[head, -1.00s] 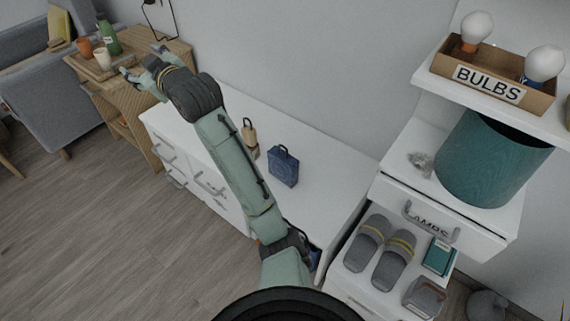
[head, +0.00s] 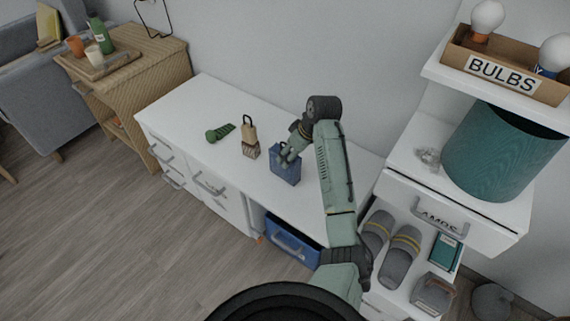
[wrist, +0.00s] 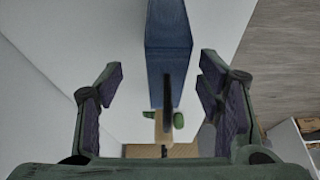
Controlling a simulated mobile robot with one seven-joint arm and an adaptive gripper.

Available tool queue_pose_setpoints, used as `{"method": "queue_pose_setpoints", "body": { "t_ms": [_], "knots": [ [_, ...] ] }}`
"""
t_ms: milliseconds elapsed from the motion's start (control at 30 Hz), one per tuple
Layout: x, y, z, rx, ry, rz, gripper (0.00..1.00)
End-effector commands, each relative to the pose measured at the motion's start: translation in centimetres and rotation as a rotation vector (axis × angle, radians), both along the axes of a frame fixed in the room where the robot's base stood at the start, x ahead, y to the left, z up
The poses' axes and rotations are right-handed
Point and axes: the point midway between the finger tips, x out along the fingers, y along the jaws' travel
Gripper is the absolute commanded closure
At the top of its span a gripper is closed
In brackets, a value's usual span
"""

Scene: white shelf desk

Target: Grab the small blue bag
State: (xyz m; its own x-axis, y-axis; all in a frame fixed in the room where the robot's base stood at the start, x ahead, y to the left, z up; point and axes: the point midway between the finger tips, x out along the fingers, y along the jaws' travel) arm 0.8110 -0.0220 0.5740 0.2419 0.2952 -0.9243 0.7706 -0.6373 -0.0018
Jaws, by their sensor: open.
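The small blue bag (head: 286,169) stands upright on the white desk top in the head view, with its handle partly hidden by my gripper. My gripper (head: 289,156) is at the bag's top, seen from above. In the wrist view the blue bag (wrist: 168,45) lies between the open fingers of my gripper (wrist: 160,88), with its dark handle pointing down the picture. Gaps show between the bag and both fingers, and I cannot tell whether anything touches.
A tan bag (head: 249,135) and a green object (head: 220,132) stand left of the blue bag. A larger blue box (head: 292,243) sits in the open space below the desk top. A shelf unit with slippers (head: 401,255) and a teal bin (head: 497,152) rises at right.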

Motion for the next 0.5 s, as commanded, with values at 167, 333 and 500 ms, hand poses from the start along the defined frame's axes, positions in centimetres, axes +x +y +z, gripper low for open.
{"method": "queue_pose_setpoints", "body": {
  "t_ms": [167,333,500],
  "knots": [
    [0.2,0.9,-1.4,-0.001,0.002,0.000,0.39],
    [0.8,2.0,-3.8,-0.001,0.001,-0.001,0.39],
    [1.0,2.3,-4.8,-0.001,-0.001,-0.001,0.39]
  ]
}}
